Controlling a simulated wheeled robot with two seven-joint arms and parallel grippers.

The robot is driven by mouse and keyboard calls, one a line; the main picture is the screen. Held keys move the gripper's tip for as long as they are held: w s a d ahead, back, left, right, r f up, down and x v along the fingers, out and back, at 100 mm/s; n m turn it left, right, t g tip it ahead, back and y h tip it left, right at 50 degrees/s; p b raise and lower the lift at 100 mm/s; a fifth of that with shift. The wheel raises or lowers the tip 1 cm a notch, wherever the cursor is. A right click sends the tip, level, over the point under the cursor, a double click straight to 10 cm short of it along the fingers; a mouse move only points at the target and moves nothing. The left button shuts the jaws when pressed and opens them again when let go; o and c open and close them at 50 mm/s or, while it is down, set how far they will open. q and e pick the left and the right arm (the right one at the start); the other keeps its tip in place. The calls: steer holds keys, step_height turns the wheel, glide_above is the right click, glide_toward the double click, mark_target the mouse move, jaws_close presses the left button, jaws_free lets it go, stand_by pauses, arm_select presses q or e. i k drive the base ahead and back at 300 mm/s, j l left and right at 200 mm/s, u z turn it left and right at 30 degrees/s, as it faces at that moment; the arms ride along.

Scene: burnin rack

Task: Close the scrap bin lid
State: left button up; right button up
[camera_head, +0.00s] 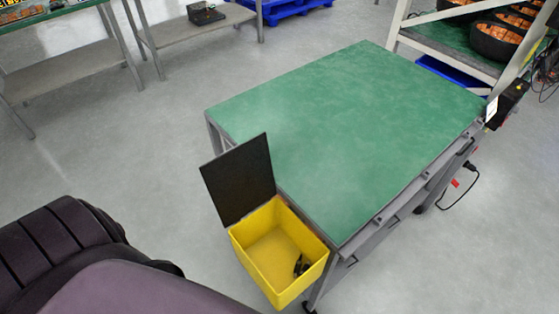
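The scrap bin (254,276) is a yellow open-topped box at the near left corner of the green table. Its dark flat lid (239,180) stands raised at the bin's back left edge, so the bin is open. A small dark item (301,265) lies inside at the right. Neither of my grippers shows in the head view. A dark purple-black part at the lower left looks like my own body or arm.
The green-topped table (345,140) is bare. A shelving rack (460,50) with black round containers stands at the upper right. A grey bench (190,30) stands at the back left. A black cable (467,185) hangs by the table's right side. Open grey floor lies left of the table.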

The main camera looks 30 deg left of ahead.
mark_target(238, 181)
steer(key=k+j+z, duration=0.2)
steer(key=j, duration=0.2)
steer(key=j+z, duration=0.25)
steer(key=j, duration=0.15)
steer(key=k+j+z, duration=0.2)
steer(key=j, duration=0.15)
steer(key=k+j+z, duration=0.2)
steer(key=j, duration=0.15)
steer(key=j+z, duration=0.25)
steer(key=k+j, duration=0.05)
